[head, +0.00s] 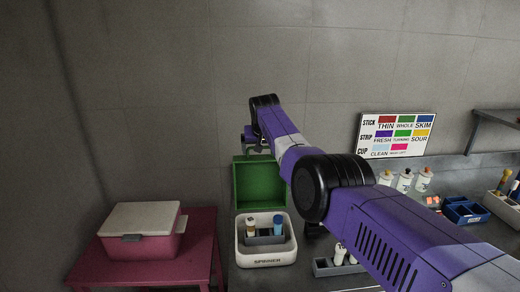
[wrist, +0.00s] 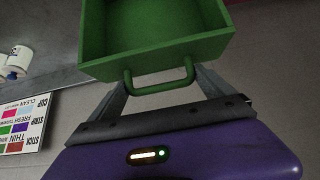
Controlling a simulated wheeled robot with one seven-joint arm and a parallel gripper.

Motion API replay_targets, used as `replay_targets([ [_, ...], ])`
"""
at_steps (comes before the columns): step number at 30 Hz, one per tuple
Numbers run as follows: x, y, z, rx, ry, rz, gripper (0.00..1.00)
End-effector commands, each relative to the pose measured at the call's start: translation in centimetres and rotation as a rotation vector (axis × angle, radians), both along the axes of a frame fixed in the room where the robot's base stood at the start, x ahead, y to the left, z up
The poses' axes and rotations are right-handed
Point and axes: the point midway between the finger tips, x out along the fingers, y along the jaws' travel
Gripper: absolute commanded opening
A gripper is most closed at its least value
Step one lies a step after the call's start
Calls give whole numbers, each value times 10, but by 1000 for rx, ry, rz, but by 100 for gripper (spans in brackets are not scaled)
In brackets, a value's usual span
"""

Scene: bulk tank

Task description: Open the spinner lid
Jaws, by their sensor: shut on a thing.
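The spinner (head: 265,262) is a white tub on the bench, marked SPINNER. Its green lid (head: 239,185) stands raised at the tub's back edge, its hollow inside facing the head camera. The lid (wrist: 158,54) also fills the top of the wrist view, with a green loop handle (wrist: 160,89) on its near edge. In the head view my gripper (head: 257,148) is at the lid's top edge, partly hidden by my arm.
Inside the tub is a grey rack (head: 265,240) with two capped vials. A pink box with a pale lid (head: 140,232) sits on a pink table at left. Bottles (head: 404,181), a blue tray (head: 466,212) and a wall chart (head: 395,135) are at right.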

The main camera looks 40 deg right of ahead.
Motion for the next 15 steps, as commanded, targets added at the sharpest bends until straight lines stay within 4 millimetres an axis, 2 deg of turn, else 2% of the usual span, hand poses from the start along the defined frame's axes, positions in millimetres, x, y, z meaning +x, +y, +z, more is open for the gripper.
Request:
replay_targets([
  [2,2,-1,8,-7,-10,0,20],
  [3,2,-2,8,-7,-10,0,96],
  [4,2,-1,8,-7,-10,0,100],
  [15,0,0,4,-2,-3,0,100],
])
